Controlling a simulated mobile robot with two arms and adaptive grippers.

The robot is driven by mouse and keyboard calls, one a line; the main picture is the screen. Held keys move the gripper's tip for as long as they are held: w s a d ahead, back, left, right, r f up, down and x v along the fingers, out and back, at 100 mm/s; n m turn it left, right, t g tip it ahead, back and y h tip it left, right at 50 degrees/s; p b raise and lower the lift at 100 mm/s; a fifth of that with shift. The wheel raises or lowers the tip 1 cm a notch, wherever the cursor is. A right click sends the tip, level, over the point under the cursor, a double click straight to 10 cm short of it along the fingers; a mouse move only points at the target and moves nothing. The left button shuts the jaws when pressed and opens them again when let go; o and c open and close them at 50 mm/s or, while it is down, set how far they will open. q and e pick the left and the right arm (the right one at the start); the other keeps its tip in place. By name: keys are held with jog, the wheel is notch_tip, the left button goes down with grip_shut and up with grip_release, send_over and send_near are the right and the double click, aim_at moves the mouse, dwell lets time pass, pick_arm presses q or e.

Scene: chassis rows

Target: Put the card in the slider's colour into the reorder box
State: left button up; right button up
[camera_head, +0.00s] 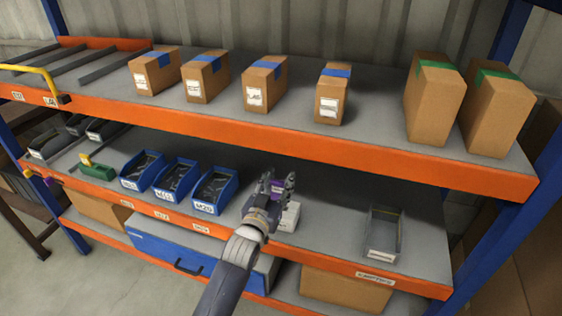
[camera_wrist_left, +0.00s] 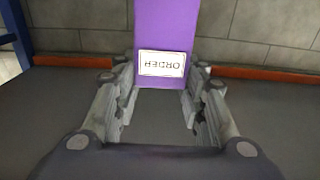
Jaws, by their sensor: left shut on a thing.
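My left gripper (camera_head: 275,184) reaches in over the middle shelf and is shut on a purple card (camera_wrist_left: 166,28). The card stands up between the fingers in the left wrist view, with a white label reading "ORDER" upside down. Only a small purple patch of the card shows between the fingers in the head view (camera_head: 277,187). A grey open box (camera_head: 382,238) stands on the middle shelf to the right of the gripper, apart from it. A small purple piece (camera_head: 47,182) sits at the shelf's front edge at far left; I cannot tell if it is the slider.
A white labelled box (camera_head: 289,217) stands close beside the gripper, partly hidden. Blue bins (camera_head: 216,192) and a green holder with a yellow piece (camera_head: 97,171) stand to the left. Cartons (camera_head: 331,95) line the upper shelf (camera_head: 375,147) overhead. Shelf between white and grey boxes is clear.

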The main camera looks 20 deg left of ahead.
pick_arm(q)
jog(key=w+f+b, duration=0.1)
jog(key=f+b, duration=0.1)
jog(key=w+a+f+b, duration=0.1)
jog(key=w+f+b, duration=0.1)
jog(key=shift+w+b, duration=0.3)
jog(key=shift+f+b, duration=0.4)
jog(key=shift+b, duration=0.1)
pick_arm(e)
notch_tip(320, 180, down, 5)
jog(key=shift+a, duration=0.1)
jog(key=shift+a+r, duration=0.2)
jog(key=shift+a, duration=0.15)
pick_arm(q)
jog(key=shift+p, duration=0.4)
pick_arm(e)
jog(key=shift+r, duration=0.15)
jog(key=shift+d, duration=0.3)
pick_arm(q)
jog(key=shift+f+b, duration=0.3)
jog(key=shift+f, duration=0.1)
pick_arm(e)
jog(key=shift+f, duration=0.3)
